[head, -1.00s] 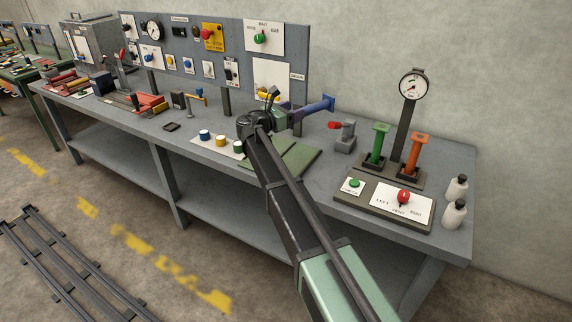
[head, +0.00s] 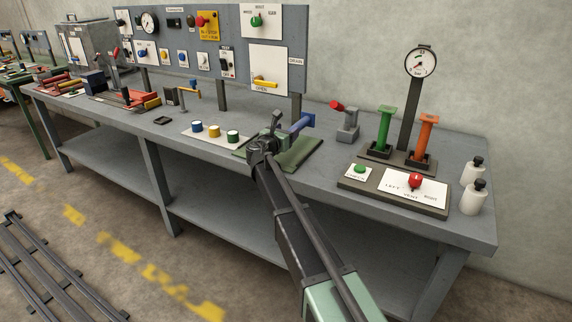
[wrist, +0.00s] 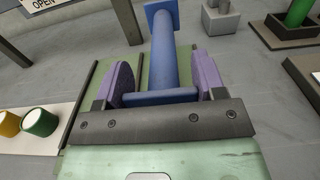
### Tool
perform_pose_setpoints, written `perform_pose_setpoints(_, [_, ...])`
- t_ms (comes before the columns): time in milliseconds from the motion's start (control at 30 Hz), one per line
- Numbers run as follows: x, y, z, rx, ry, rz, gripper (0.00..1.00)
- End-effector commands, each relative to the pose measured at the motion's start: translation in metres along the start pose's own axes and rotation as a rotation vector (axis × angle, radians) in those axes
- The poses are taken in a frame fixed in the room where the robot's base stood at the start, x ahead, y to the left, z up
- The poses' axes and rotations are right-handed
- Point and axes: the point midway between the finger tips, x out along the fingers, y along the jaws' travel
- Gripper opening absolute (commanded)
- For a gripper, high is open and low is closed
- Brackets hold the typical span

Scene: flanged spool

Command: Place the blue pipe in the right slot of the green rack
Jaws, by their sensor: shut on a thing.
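The blue pipe (head: 302,123) is a spool with a square flange at each end. In the wrist view the pipe (wrist: 164,50) lies between the two purple fingers of my gripper (wrist: 165,80), pointing away from the camera. My gripper (head: 272,137) is shut on it in the head view. The green rack (head: 300,156) is a low green piece on the bench, below the pipe, and partly hidden by my arm. Its green surface and a dark rail also show in the wrist view (wrist: 83,98). I cannot tell whether the pipe touches the rack or make out its slots.
A grey block with a red part (head: 347,124) stands right of the rack. Further right are a green spool (head: 385,126), an orange spool (head: 424,137) and a gauge post (head: 411,105). Blue, yellow and green cups (head: 214,131) stand on a white strip to the left. A control panel (head: 225,45) stands behind.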

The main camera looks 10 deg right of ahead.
Motion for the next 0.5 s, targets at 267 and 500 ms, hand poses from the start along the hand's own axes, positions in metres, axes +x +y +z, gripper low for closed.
perform_pose_setpoints(267, [0.000,0.000,-0.020,-0.001,-0.001,0.000,0.13])
perform_pose_setpoints(500, [0.000,0.000,-0.058,-0.001,-0.001,0.000,0.13])
